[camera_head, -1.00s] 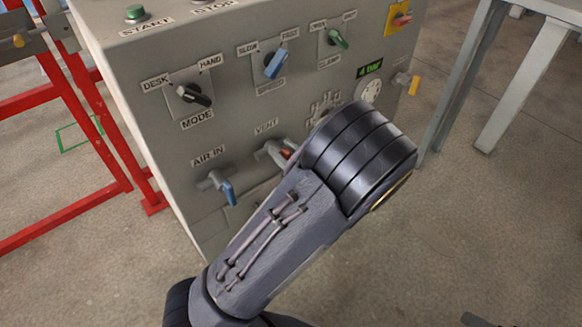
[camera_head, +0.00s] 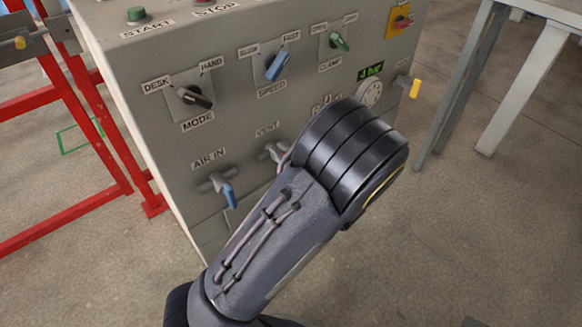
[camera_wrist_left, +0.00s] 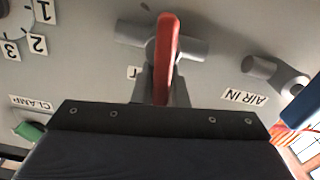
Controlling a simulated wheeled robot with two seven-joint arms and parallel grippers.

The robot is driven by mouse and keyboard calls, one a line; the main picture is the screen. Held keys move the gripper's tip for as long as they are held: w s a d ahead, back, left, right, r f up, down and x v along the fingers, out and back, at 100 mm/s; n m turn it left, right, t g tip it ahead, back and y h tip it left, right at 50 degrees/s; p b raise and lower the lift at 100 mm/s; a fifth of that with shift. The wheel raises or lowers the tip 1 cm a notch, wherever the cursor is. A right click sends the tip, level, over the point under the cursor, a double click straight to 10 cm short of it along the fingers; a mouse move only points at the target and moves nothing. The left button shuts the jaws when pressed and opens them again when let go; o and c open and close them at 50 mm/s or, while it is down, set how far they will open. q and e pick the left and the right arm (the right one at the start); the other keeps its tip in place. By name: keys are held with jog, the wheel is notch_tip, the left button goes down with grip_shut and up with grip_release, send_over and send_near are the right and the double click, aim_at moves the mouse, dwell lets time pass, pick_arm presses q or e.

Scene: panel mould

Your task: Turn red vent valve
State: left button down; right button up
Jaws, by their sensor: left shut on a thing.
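The red vent valve handle (camera_wrist_left: 167,48) stands out from its grey pipe body (camera_wrist_left: 190,50) in the left wrist view. My left gripper (camera_wrist_left: 162,86) is shut on the handle, with a dark finger on each side of it. In the head view the grey vent valve body (camera_head: 273,152) shows below the VENT label. There my left arm covers the red handle and the gripper's fingers. My right gripper is in neither view.
The blue AIR IN valve (camera_head: 228,194) sits left of the vent valve. Above are the black MODE knob (camera_head: 196,97), blue SPEED knob (camera_head: 277,66) and green CLAMP knob (camera_head: 340,42). A red frame (camera_head: 95,120) stands left and a grey table (camera_head: 520,90) right.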

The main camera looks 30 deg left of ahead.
pick_arm(q)
jog(key=shift+s+n, duration=0.15)
jog(key=shift+n, duration=0.45)
jog(key=shift+f, duration=0.15)
jog(key=n+b, duration=0.3)
jog(key=shift+s+a+f+n, duration=0.1)
jog(key=shift+s+a+n, duration=0.1)
jog(key=shift+s+n, duration=0.15)
